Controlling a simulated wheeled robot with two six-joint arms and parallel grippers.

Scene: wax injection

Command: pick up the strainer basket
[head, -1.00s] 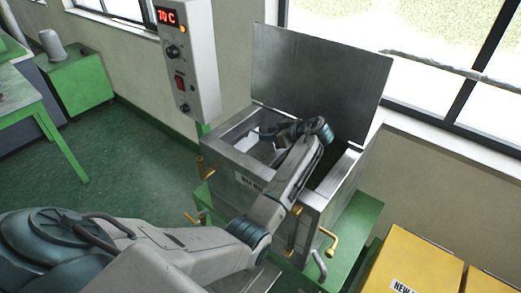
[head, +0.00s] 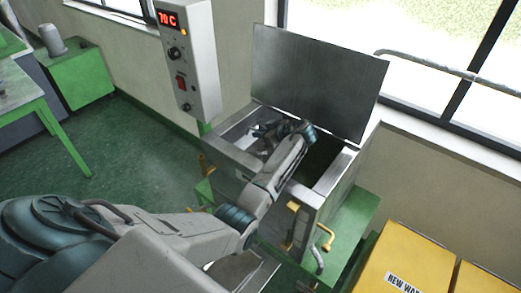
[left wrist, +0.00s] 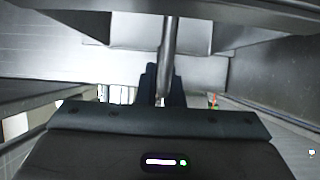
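The strainer basket is mostly hidden behind my left wrist and the tank walls in the head view. In the left wrist view a thin metal rod (left wrist: 169,45), which looks like its handle, runs down between my dark left fingers (left wrist: 162,88). The fingers sit close on both sides of the rod and look shut on it. In the head view my left gripper (head: 264,131) is low over the left part of the open metal tank (head: 310,197). Whether the basket is clear of its support cannot be told. My right gripper is not in view.
The tank's raised lid (head: 318,80) stands behind my wrist. A control box (head: 188,60) reading 70 C hangs at left. Yellow boxes (head: 410,265) stand at lower right. Brass valve handles (head: 327,238) stick out at the tank's front. Green floor is open at left.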

